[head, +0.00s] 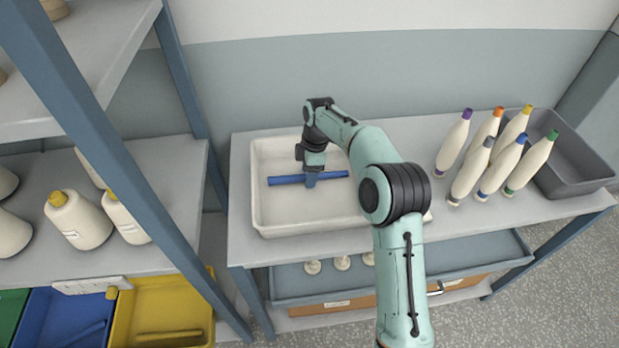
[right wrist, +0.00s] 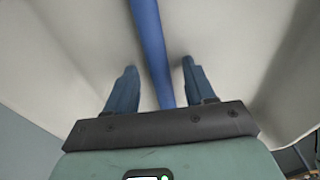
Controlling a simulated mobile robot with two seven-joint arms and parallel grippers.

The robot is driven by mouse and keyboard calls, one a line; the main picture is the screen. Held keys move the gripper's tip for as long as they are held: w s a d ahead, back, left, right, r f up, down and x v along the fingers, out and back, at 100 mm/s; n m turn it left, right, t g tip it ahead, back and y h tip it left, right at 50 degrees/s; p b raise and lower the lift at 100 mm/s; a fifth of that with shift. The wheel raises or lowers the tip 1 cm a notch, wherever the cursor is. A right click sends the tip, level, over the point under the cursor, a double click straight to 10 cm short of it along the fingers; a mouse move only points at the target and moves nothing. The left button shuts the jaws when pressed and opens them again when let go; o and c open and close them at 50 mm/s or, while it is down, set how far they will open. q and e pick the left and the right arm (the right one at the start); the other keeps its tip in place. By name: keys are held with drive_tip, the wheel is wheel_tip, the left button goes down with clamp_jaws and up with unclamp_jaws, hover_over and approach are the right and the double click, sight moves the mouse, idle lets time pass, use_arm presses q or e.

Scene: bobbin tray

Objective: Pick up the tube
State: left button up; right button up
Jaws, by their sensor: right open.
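The blue tube (head: 285,180) lies in the white tray (head: 256,205) on the table, running left to right. My right gripper (head: 311,181) is over the tube near its middle, pointing down, and hides part of it. In the right wrist view the tube (right wrist: 151,50) runs between the two fingers of my right gripper (right wrist: 157,75). The fingers are open, with a gap on each side of the tube. My left gripper is not in view.
Several bobbins with coloured tips (head: 470,170) stand at the right of the table, beside a grey bin (head: 575,168). A shelf rack (head: 175,190) with cones and coloured bins (head: 165,300) stands at the left. The tray walls surround the tube.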

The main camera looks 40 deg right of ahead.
clamp_jaws()
drive_tip(key=shift+r, duration=0.1)
